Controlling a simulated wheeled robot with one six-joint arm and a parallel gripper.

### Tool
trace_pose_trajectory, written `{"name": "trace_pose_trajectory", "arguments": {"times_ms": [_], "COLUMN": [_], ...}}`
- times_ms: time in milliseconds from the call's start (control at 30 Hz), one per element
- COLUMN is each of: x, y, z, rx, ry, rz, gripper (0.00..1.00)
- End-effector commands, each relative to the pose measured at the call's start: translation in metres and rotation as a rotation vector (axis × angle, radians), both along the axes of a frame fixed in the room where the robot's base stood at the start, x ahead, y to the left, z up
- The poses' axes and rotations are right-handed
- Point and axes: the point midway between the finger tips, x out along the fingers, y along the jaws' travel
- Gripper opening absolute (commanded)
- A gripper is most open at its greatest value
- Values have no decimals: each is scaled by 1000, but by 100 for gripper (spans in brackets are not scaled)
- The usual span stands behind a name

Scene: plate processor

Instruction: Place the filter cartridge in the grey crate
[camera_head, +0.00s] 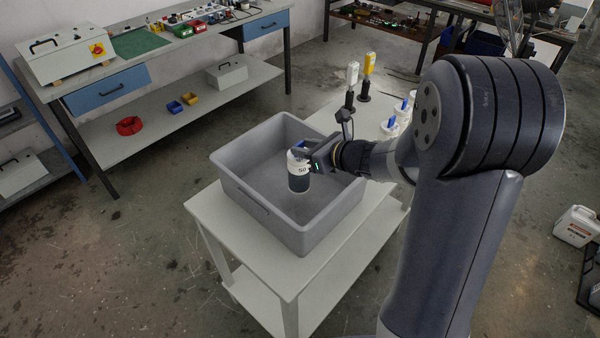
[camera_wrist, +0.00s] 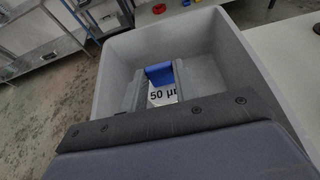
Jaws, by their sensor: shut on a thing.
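The filter cartridge (camera_head: 298,172) is a white and dark cylinder with a blue top piece. It is upright, over the inside of the grey crate (camera_head: 252,198). My gripper (camera_head: 301,152) is shut on its top. In the wrist view the blue part of the cartridge (camera_wrist: 160,75) and its "50" label show between the fingers, with the crate (camera_wrist: 112,68) around it. I cannot tell whether the cartridge bottom touches the crate floor. The crate looks otherwise empty and stands on a light table (camera_head: 212,215).
White and yellow upright items (camera_head: 367,72) on dark bases and white cartridges with blue tops (camera_head: 389,126) stand on the table behind the crate. A workbench (camera_head: 160,55) with blue drawers is at the back left. A white canister (camera_head: 577,226) stands on the floor at right.

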Motion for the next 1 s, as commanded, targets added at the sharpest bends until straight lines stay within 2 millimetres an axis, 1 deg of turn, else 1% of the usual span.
{"name": "trace_pose_trajectory", "arguments": {"times_ms": [33,167,400,500,733,867,900,1000], "x": [0,0,0,0,0,0,0,0], "y": [0,0,0,0,0,0,0,0], "z": [-9,-19,-50,-55,-55,-59,-59,-58], "rx": [1,1,2,1,1,1,0,0], "ry": [4,1,2,0,-2,-2,-1,-1], "rz": [0,1,0,1,0,0,0,0], "gripper": [0,0,0,0,0,0,29,37]}}
